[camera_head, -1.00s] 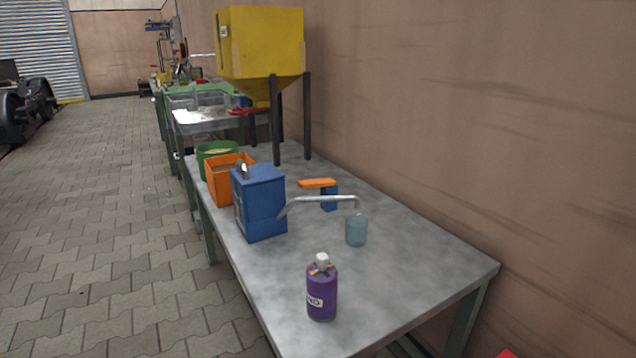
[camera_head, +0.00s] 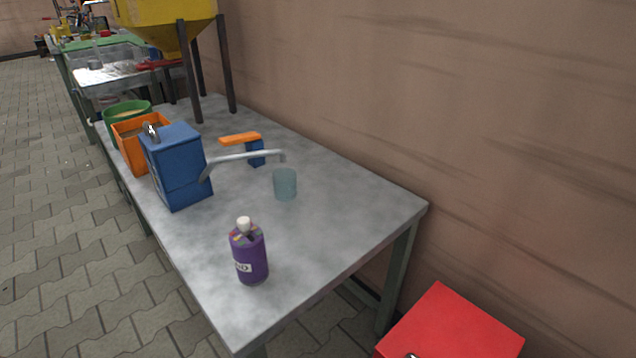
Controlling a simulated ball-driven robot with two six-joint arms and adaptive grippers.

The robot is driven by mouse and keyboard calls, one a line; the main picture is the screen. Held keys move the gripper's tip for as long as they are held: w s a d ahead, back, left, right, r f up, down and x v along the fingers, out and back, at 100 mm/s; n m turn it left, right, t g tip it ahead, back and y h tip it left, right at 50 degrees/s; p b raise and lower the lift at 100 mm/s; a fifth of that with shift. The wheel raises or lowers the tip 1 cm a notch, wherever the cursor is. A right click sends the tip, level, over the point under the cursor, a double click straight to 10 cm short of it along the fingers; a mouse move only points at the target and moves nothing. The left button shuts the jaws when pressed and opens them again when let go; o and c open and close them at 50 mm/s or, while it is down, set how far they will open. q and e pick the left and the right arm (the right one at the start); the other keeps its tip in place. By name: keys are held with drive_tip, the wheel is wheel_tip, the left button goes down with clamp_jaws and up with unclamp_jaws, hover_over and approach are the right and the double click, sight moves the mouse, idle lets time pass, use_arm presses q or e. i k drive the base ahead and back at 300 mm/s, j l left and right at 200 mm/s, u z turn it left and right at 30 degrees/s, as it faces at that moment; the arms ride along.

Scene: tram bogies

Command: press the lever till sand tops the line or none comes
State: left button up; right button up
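An orange bar (camera_head: 240,138) sits on a small blue block (camera_head: 256,153) on the grey table; it looks like a lever. A blue box (camera_head: 178,167) stands left of it, and a grey bent pipe (camera_head: 240,157) runs from the box to the right. A translucent blue-grey cup (camera_head: 285,184) stands upright under the pipe's end. I cannot make out a line or sand in the cup. No sand is seen falling. A yellow hopper (camera_head: 165,22) on dark legs stands on the table's far part. Neither of my grippers is in view.
A purple bottle (camera_head: 248,255) stands near the front of the table (camera_head: 340,225). An orange bin (camera_head: 132,152) and a green tub (camera_head: 112,118) hold sandy material. A red box (camera_head: 450,325) is at the lower right. The table's right part is bare, with a wall beyond.

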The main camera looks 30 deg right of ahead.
sight(235, 139)
drive_tip(key=k+l+z, duration=0.15)
drive_tip(key=z, duration=0.5)
drive_tip(key=j+z, duration=0.2)
drive_tip(key=z, duration=0.3)
drive_tip(key=i+j+z, duration=0.1)
drive_tip(key=z, duration=0.4)
drive_tip(key=j+z, duration=0.3)
drive_tip(key=z, duration=0.2)
drive_tip(key=j+z, duration=0.2)
drive_tip(key=z, duration=0.3)
drive_tip(key=k+j+z, duration=0.45)
drive_tip(key=k+j, duration=0.25)
drive_tip(key=j, duration=0.35)
drive_tip(key=k+j+z, duration=0.5)
drive_tip(key=k+j, duration=0.8)
drive_tip(key=k, duration=0.05)
